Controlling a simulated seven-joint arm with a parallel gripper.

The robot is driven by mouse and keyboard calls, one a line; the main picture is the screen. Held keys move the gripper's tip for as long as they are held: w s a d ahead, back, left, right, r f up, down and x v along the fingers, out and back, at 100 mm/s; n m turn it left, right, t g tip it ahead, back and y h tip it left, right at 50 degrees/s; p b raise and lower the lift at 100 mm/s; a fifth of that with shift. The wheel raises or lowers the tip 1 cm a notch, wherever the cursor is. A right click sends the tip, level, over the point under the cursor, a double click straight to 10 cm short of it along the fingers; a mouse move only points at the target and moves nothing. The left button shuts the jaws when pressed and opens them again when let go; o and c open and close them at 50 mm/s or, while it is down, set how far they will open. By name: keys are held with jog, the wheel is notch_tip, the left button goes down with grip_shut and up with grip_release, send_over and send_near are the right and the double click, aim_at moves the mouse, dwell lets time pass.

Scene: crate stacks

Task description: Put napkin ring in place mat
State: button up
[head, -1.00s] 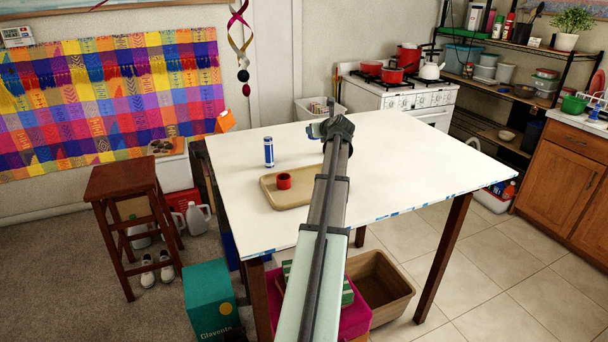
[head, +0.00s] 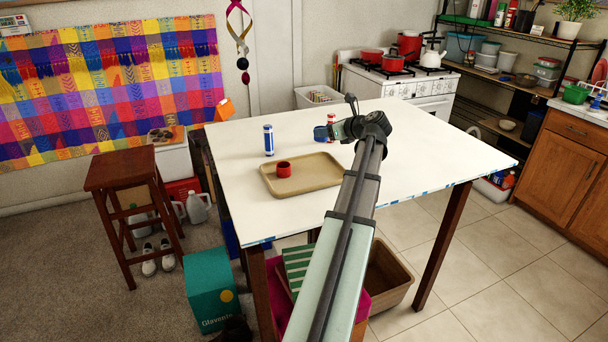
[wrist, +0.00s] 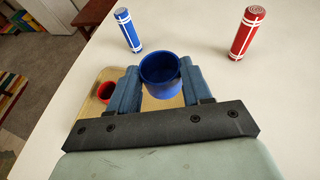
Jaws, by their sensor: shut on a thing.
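My gripper (head: 332,131) is shut on a blue napkin ring (wrist: 160,76), with a finger on each side of it in the wrist view. In the head view the blue ring (head: 320,133) shows at the gripper's left end. A blue rolled place mat with white stripes (head: 268,140) stands upright on the table, left of the gripper; it also shows in the wrist view (wrist: 128,30). A red rolled place mat (wrist: 245,32) stands upright to the right in the wrist view. In the head view it (head: 331,119) is partly hidden behind the gripper. The held ring is apart from both rolls.
A tan tray (head: 325,178) lies on the white table (head: 430,150). A red ring (head: 283,170) sits in the tray's left part. The table's right side is clear. A stool (head: 124,170) stands left of the table, and a stove (head: 400,85) stands behind it.

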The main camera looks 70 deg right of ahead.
jog(key=shift+n+y, duration=0.3)
jog(key=shift+y, duration=0.1)
jog(key=shift+w+a+f, duration=0.1)
jog(key=shift+a+f, duration=0.05)
jog(key=shift+f, duration=2.4)
jog(key=shift+a+f, duration=0.1)
jog(key=shift+f, duration=2.45)
jog(key=shift+f, duration=0.15)
jog(key=o, duration=1.1)
jog(key=shift+c, duration=0.2)
jog(key=shift+s+a+r, duration=0.1)
jog(key=shift+s+r, duration=0.1)
jog(key=shift+r, duration=0.05)
jog(key=v, duration=1.1)
jog(key=shift+s+a, duration=0.15)
jog(key=shift+s, duration=0.1)
